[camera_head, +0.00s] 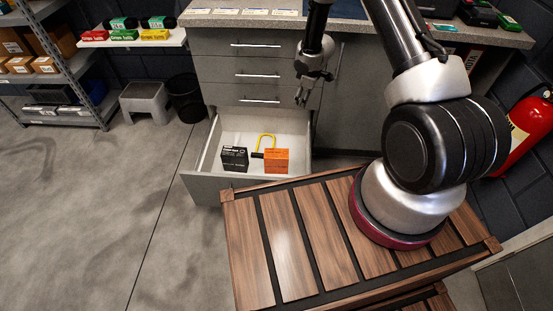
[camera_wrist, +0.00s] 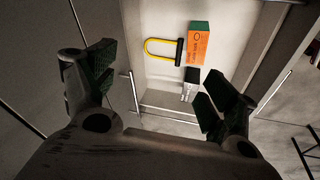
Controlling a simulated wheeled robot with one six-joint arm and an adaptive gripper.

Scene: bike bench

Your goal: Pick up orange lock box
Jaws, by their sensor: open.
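The orange lock box (camera_head: 277,161) lies in the open bottom drawer (camera_head: 206,149) of the grey cabinet. In the wrist view the orange lock box (camera_wrist: 197,43) is beyond my fingers, right of centre. A yellow U-lock with a black bar (camera_head: 267,139) lies beside it; the U-lock also shows in the wrist view (camera_wrist: 161,42). My gripper (camera_head: 302,95) is above and beyond the boxes in the head view, in front of the drawer fronts. Its fingers (camera_wrist: 155,90) are spread wide with nothing between them.
Closed drawers with bar handles (camera_head: 256,75) rise above the open one. My wooden slatted deck (camera_head: 290,252) is close to the drawer's front. A grey stool (camera_head: 146,98) and a black bin (camera_head: 186,97) stand at the left. The floor there is clear.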

